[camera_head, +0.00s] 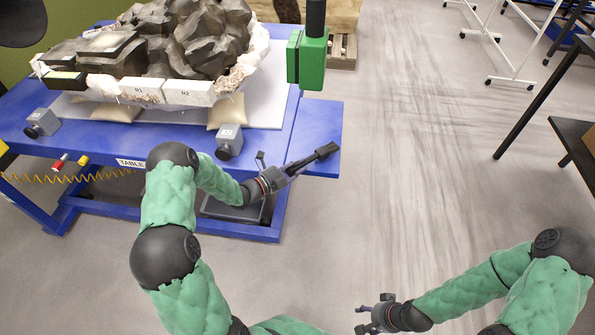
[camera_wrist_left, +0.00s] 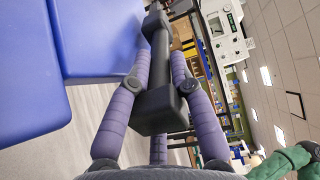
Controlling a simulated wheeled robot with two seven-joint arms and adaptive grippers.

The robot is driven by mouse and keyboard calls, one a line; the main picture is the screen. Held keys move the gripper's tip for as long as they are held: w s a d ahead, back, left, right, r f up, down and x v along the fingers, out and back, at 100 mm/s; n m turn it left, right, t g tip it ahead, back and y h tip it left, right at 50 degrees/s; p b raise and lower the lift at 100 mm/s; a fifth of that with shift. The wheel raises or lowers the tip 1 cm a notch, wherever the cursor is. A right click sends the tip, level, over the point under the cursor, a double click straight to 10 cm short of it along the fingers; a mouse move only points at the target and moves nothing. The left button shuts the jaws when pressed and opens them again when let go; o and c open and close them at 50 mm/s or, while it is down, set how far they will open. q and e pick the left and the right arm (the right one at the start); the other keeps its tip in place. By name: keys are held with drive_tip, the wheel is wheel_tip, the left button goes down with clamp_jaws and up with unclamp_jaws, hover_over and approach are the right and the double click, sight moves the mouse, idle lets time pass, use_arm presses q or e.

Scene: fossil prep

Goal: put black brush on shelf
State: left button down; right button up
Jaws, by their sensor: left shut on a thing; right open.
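My left gripper (camera_head: 292,168) is shut on the black brush (camera_head: 324,153), in front of the blue table's right corner. In the left wrist view the brush (camera_wrist_left: 158,110) lies between the purple fingers, its thick near end towards the camera and its narrower handle running away. My right gripper (camera_head: 368,316) is open and empty at the bottom, over bare floor. A black shelf-like surface (camera_head: 574,132) on dark legs stands at the right edge, partly cut off; I cannot tell for certain that it is the shelf.
The blue table (camera_head: 318,125) carries a large dark fossil block (camera_head: 200,35) in a white jacket, with grey boxes (camera_head: 229,140) along its front. A green tool-like body (camera_head: 307,60) hangs by its right side. White stands (camera_head: 500,40) are at the back. The floor between is clear.

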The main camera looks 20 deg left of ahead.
use_arm(q)
drive_tip(key=shift+f, duration=0.75)
drive_tip(key=shift+r, duration=0.1)
use_arm(e)
drive_tip(key=shift+f, duration=0.35)
use_arm(q)
drive_tip(key=c, duration=1.1)
unclamp_jaws()
drive_tip(key=shift+s, duration=0.15)
